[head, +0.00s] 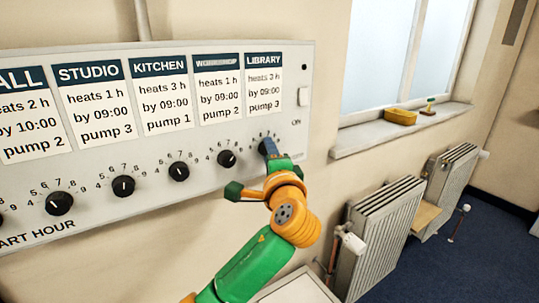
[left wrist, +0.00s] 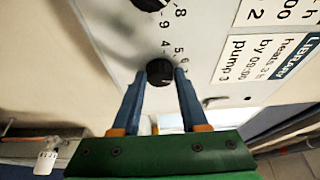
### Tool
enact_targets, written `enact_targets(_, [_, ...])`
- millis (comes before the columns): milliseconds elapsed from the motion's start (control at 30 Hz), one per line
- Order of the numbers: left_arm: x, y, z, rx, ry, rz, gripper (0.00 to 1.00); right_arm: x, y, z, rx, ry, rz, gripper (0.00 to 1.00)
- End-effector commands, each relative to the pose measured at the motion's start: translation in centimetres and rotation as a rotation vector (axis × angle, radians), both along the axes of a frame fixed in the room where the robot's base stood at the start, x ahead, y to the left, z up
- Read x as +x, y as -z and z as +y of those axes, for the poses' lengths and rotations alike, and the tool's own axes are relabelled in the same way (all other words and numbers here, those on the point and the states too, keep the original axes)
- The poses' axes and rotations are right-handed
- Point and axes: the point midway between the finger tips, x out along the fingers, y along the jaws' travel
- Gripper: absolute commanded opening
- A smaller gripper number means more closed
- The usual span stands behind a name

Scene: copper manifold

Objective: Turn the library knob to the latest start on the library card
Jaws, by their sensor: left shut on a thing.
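The library card (head: 264,88) reads "by 09:00" and "pump 3"; its heating hours look like 3 but are blurred. The library knob (left wrist: 159,71) is a black dial on the panel below that card. My left gripper (left wrist: 160,80) has its two blue fingers on either side of this knob, shut on it. In the head view the left gripper (head: 268,147) covers most of the knob. The scale figures 4, 5 and 6 show beside the knob in the left wrist view. I cannot read its pointer. My right gripper is not in view.
The workshop knob (head: 226,158) sits close to the left of my gripper, with more knobs in a row beyond. Radiators (head: 380,235) and a window sill (head: 400,128) stand at the right.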

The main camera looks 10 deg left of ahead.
Motion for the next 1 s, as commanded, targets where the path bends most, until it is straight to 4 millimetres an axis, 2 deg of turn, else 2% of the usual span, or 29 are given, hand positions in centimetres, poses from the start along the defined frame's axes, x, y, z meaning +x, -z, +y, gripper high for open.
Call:
enact_targets(600, [0.0, 0.9, -0.1, -0.253, 0.001, -0.255, 0.00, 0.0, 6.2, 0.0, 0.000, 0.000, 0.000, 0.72])
enact_targets(1000, [0.1, 0.6, -0.1, -0.353, 0.001, -0.356, 0.00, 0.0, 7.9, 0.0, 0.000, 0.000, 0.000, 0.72])
